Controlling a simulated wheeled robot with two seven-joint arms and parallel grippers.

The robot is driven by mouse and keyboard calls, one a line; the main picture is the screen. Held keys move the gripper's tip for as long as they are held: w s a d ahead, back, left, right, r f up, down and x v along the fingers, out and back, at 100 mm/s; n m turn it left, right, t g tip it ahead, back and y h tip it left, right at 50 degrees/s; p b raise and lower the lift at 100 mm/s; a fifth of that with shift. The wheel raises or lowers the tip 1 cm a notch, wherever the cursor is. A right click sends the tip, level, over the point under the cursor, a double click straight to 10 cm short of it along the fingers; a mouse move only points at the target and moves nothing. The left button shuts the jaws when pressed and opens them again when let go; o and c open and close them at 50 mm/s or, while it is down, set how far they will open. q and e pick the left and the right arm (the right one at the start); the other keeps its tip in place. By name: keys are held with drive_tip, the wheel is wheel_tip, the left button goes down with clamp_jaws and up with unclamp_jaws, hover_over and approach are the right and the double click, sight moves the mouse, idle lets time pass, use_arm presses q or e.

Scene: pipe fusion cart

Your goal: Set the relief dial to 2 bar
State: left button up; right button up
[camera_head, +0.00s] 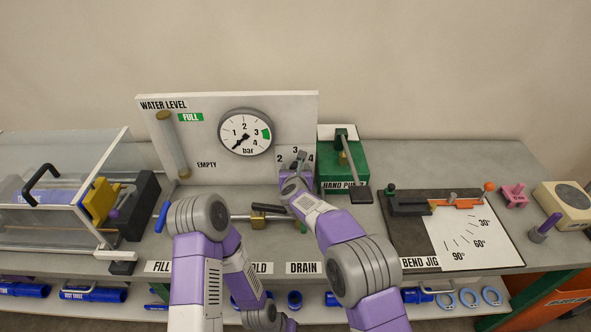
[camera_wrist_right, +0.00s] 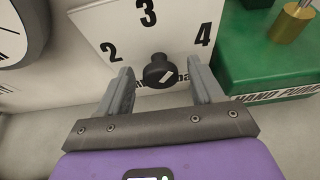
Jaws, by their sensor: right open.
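The relief dial is a black knob (camera_wrist_right: 158,70) with a white mark, on a white panel below the numerals 2, 3 and 4 in the right wrist view. I cannot tell which numeral the mark points at. My right gripper (camera_wrist_right: 163,88) is open, with one grey finger on each side of the knob and gaps on both sides. In the head view my right gripper (camera_head: 300,160) is at the small numbered panel (camera_head: 284,158) and hides most of the dial. My left arm is folded low in front of the bench, and its fingers do not show.
The round bar gauge (camera_head: 246,132) is on the white board left of the dial, its needle low left near 0. The green hand pump (camera_head: 343,165) stands close on the right. A valve pipe (camera_head: 250,217) runs in front. The bend jig (camera_head: 455,230) is further right.

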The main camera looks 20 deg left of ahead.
drive_tip(key=shift+c, duration=0.5)
drive_tip(key=c, duration=0.9)
drive_tip(key=shift+a+n+t+h+p, duration=0.15)
drive_tip(key=shift+n+t+h+p, duration=0.2)
drive_tip(key=shift+n+h+p, duration=0.6)
drive_tip(key=shift+a+n+t+h+p, duration=0.1)
drive_tip(key=shift+n+t+h+p, duration=0.35)
drive_tip(key=shift+n, duration=0.9)
drive_tip(key=o, duration=1)
drive_tip(key=shift+s, duration=0.1)
